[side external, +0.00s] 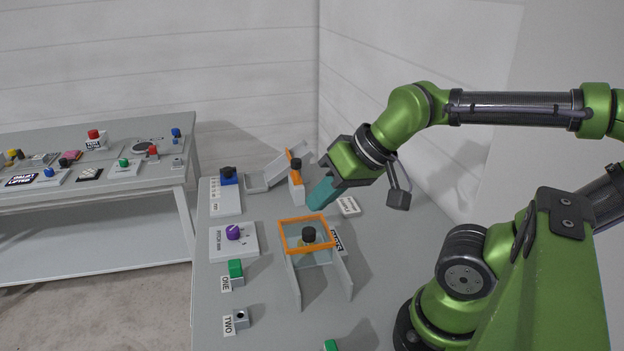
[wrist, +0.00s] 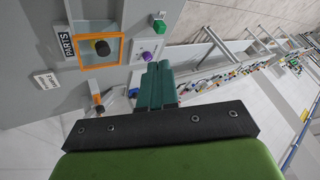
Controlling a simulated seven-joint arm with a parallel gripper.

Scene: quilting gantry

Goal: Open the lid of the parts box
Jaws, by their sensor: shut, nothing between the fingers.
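The parts box lid (side external: 283,237) is an orange frame around a clear pane, with a black knob (side external: 309,235) on it. It lies across two grey side rails (side external: 342,275) that extend toward the camera. The wrist view shows the lid (wrist: 83,66), its black knob (wrist: 101,47) and the PARTS label (wrist: 66,44) at upper left. The lid looks flat; the box interior is hard to make out. My gripper (side external: 319,198) is shut and empty, its teal fingers above the table, beyond the lid in the side view. The fingers also show in the wrist view (wrist: 156,83), apart from the lid.
An orange-and-white switch (side external: 297,185) stands close left of my fingers. A white label plate (side external: 348,206) lies to their right. A blue-based black knob (side external: 228,175), purple dial (side external: 233,232) and green button (side external: 235,268) line the left side. The table right of the box is clear.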

